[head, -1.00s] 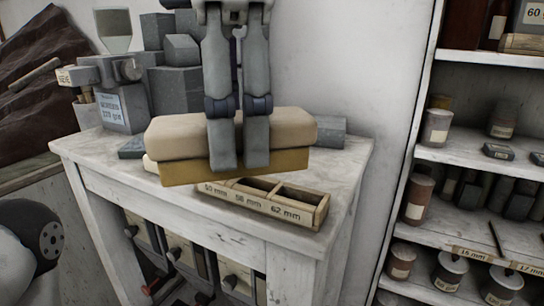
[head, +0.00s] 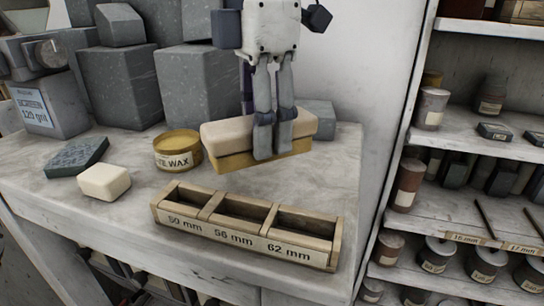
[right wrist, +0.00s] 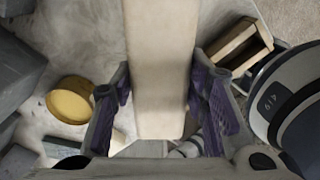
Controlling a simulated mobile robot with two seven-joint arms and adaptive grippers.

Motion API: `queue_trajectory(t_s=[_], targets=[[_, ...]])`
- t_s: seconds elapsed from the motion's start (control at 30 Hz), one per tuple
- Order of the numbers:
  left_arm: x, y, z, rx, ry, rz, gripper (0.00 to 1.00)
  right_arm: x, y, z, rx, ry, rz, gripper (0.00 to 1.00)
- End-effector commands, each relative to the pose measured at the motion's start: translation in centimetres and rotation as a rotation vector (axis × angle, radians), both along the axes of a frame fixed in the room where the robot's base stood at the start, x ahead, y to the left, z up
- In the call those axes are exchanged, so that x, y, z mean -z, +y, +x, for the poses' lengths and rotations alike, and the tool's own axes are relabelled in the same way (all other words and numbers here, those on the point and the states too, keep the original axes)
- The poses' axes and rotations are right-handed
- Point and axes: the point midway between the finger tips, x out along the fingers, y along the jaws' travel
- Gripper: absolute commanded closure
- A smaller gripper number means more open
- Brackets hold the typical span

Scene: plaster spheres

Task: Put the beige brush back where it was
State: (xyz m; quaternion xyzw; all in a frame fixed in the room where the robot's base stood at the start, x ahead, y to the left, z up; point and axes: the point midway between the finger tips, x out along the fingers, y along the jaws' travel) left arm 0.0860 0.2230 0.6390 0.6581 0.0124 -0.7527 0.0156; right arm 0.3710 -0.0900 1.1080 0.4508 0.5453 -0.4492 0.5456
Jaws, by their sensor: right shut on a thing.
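The beige brush (head: 228,134) is a long block with a beige top and a yellow-brown underside. It shows in the head view over the right back part of the worktop. My right gripper (head: 273,154) points down and is shut across the middle of the brush. In the right wrist view the brush (right wrist: 160,70) lies between the two purple finger pads. The brush is roughly level. Whether its underside touches the worktop I cannot tell. My left gripper is not in view.
A wooden tray (head: 246,240) with three compartments, marked 50, 56 and 62 mm, lies in front of the brush. A wax tin (head: 178,150), a pale block (head: 104,182) and a dark slab (head: 76,157) are left. Grey blocks (head: 185,85) stand behind.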

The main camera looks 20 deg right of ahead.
Motion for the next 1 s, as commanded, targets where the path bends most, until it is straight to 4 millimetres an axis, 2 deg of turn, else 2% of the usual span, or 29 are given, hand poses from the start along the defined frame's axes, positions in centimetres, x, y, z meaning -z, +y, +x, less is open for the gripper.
queue_trajectory(t_s=[0.1,0.3,0.47,0.77,0.8,0.87,1.0], targets=[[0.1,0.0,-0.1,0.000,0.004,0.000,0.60,1.6,-1.0,0.8,0.000,0.002,0.002,0.81],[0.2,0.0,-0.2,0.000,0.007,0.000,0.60,3.2,-2.1,1.6,0.000,0.001,0.002,0.81],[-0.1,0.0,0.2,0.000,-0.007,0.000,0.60,6.0,-2.1,1.5,-0.002,-0.002,0.000,0.81],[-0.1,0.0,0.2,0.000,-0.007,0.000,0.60,6.4,-2.1,1.5,-0.001,-0.002,-0.001,0.81],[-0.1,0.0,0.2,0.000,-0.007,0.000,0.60,6.4,-2.1,1.5,-0.001,-0.002,-0.001,0.55],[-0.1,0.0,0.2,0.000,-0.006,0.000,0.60,6.4,-2.1,1.5,-0.001,-0.002,-0.001,0.41],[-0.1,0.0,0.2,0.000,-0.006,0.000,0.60,6.4,-2.1,1.5,-0.001,-0.002,-0.001,0.39]])
